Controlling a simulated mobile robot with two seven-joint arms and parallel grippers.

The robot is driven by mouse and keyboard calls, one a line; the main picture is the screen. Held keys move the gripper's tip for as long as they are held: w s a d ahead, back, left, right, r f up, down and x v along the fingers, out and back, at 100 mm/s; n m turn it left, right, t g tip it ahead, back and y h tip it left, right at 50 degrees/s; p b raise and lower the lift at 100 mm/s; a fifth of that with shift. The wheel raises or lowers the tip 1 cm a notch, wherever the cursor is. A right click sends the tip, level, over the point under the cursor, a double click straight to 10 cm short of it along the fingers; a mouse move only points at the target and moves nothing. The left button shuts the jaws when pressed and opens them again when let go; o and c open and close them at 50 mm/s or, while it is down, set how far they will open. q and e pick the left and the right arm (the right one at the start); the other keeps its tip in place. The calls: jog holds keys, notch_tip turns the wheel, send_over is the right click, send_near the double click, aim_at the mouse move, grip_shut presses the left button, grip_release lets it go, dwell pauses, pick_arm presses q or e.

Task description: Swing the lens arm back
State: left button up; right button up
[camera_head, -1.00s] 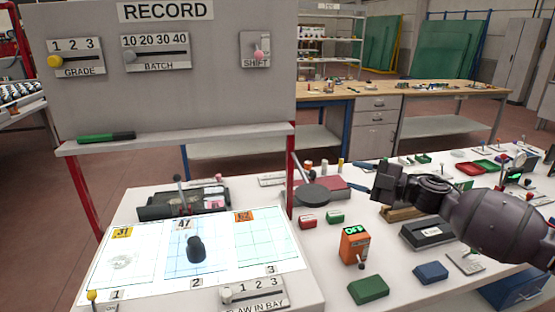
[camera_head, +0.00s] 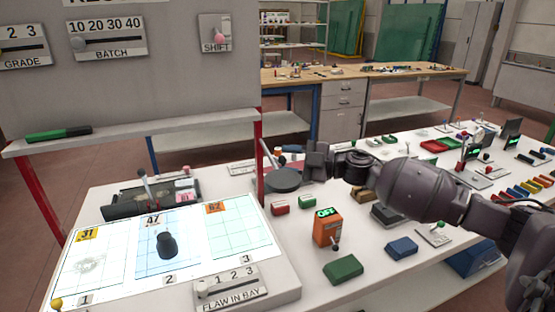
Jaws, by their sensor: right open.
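What looks like the lens arm is a dark round disc (camera_head: 284,181) with a thin rod rising to its upper left. It sits behind the light table's right corner, beside the red post. My right gripper (camera_head: 309,161) is open and empty, just to the right of the disc and slightly above it in the picture. I cannot tell whether its fingers touch the disc or rod. My left gripper is not in view.
The lit table (camera_head: 120,262) holds a small black knob-shaped piece (camera_head: 166,246). The red post (camera_head: 258,160) carries the record board (camera_head: 150,95). An orange box (camera_head: 327,227) and green and blue blocks lie right of the light table.

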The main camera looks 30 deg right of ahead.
jog(key=shift+x, duration=1.45)
